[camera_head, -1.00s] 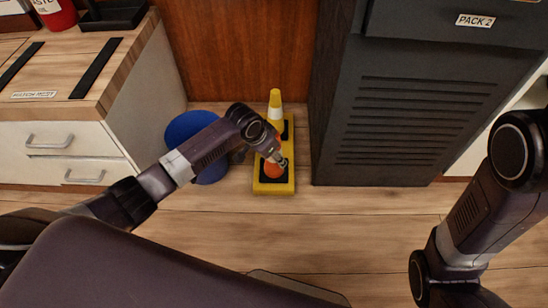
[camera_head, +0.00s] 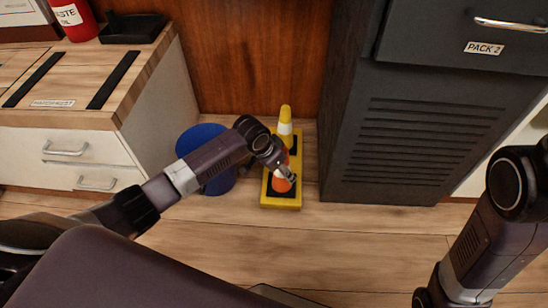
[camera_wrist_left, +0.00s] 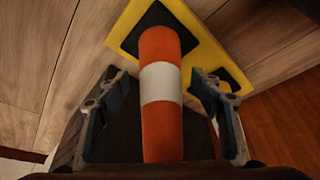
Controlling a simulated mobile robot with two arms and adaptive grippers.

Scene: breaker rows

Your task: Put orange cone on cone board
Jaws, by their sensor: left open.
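The orange cone (camera_head: 281,185) with a white band is over the near black pad of the yellow cone board (camera_head: 284,203). In the left wrist view the orange cone (camera_wrist_left: 160,118) lies between my left gripper's (camera_wrist_left: 158,100) two fingers, with gaps at both sides. My left gripper (camera_head: 287,177) is open around it and partly covers it in the head view. The cone's lower seating on the pad is hard to make out. The board also shows in the left wrist view (camera_wrist_left: 119,32). My right arm shows at the right, but its gripper is out of view.
A yellow cone (camera_head: 285,125) with a white band stands at the board's far end. A blue round object (camera_head: 207,140) is left of the board. A dark cabinet (camera_head: 420,150) stands close on the right, and a wooden-topped counter (camera_head: 130,85) at the left. Floor in front is clear.

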